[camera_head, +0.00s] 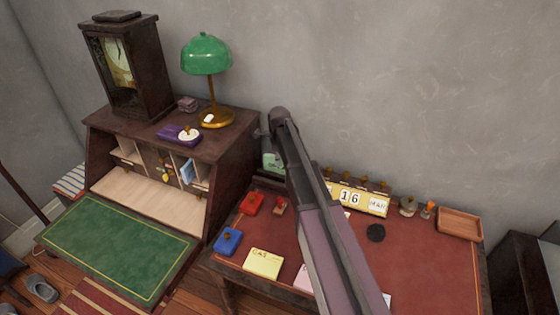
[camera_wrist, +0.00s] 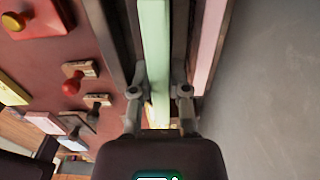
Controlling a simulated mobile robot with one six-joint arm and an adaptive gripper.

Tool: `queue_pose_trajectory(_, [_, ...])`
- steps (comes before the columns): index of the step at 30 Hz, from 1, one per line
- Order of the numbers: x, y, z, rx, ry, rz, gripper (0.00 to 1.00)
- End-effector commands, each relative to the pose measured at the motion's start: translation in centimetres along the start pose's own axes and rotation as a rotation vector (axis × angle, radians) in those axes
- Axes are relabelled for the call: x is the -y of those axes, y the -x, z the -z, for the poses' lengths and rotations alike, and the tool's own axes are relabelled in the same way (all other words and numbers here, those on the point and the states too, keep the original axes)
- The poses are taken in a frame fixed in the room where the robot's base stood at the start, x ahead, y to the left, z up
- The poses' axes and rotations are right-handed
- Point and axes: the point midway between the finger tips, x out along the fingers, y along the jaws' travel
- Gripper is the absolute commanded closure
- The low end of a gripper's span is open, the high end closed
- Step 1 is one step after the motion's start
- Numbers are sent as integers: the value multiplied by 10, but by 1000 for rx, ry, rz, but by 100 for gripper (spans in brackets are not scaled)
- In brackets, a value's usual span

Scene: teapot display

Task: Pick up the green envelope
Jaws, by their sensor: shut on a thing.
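The pale green envelope (camera_wrist: 154,45) shows in the wrist view as a narrow upright strip, seen nearly edge-on. My gripper (camera_wrist: 160,88) has its two fingers on either side of it, shut on its near part. Dark walls of a holder stand on both sides of the envelope, so it is still between them. In the head view a pale green patch (camera_head: 271,161), likely the envelope, shows at the back left of the red-topped desk (camera_head: 430,262). My arm hides the gripper there.
A pink envelope (camera_wrist: 208,45) stands beside the green one in the wrist view. A calendar block (camera_head: 360,200), stamps and a wooden tray (camera_head: 460,224) line the desk's back. A bureau with a green lamp (camera_head: 206,55) stands left. The grey wall is close behind.

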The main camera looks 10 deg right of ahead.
Motion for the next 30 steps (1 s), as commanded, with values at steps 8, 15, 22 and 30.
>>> queue_pose_trajectory(8, [0, 36, 0, 0, 0, 0, 100])
queue_pose_trajectory(15, [0, 56, 0, 0, 0, 0, 100])
queue_pose_trajectory(22, [0, 65, 0, 0, 0, 0, 100])
queue_pose_trajectory(30, [0, 66, 0, 0, 0, 0, 100])
